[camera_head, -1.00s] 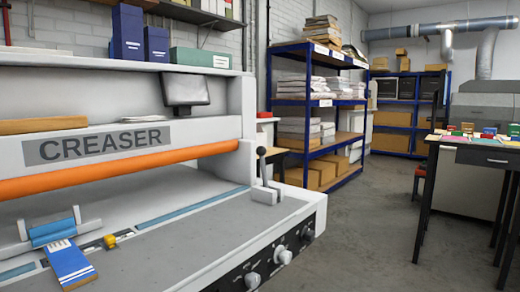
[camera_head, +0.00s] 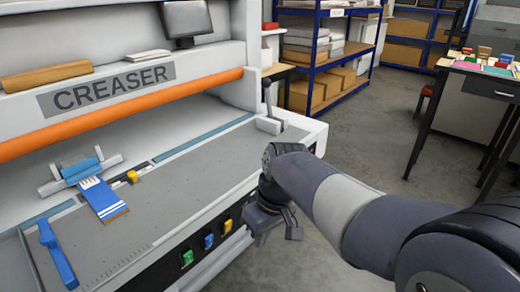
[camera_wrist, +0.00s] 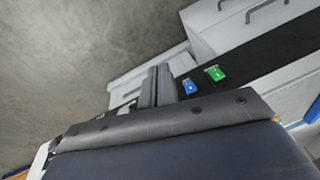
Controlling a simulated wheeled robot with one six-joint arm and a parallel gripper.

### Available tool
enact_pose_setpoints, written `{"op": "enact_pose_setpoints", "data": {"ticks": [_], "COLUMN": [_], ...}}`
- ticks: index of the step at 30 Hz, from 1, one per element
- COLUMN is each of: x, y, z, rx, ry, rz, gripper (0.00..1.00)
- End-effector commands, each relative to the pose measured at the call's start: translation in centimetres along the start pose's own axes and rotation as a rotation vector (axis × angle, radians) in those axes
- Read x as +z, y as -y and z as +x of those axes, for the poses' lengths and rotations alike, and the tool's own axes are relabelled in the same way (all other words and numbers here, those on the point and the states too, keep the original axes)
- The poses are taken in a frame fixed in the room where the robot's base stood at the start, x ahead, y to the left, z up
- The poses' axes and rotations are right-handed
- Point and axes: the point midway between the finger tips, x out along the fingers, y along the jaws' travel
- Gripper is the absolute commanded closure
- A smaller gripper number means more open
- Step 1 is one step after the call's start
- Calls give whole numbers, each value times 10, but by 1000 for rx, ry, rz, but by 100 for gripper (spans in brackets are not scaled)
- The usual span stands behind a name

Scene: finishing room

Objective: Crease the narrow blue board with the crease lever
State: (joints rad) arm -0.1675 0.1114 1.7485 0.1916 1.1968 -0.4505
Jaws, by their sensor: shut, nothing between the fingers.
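The narrow blue board (camera_head: 103,200) with white stripes lies on the grey bed of the creaser (camera_head: 170,190). Its far end meets a small blue and grey holder (camera_head: 82,171); I cannot tell whether it is clamped. The crease lever (camera_head: 268,108), a thin upright stem with a dark knob on a pale block, stands at the bed's right end. My gripper (camera_head: 270,228) is below and in front of the lever, by the machine's front edge, apart from it. In the wrist view its dark fingers (camera_wrist: 155,86) are together and empty. Board and lever are out of the wrist view.
An orange bar (camera_head: 120,112) spans the machine above the bed. Coloured switches (camera_head: 209,241) line the front panel. Shelves (camera_head: 325,60) and a table (camera_head: 480,75) stand behind.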

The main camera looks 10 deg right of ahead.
Motion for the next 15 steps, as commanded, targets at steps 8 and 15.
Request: {"op": "enact_pose_setpoints", "data": {"ticks": [8,15], "x": [-109,-181], "y": [0,6], "z": [-126,-200], "rx": [81,149], "ry": [15,10], "rz": [40,94], "gripper": [100,100]}}
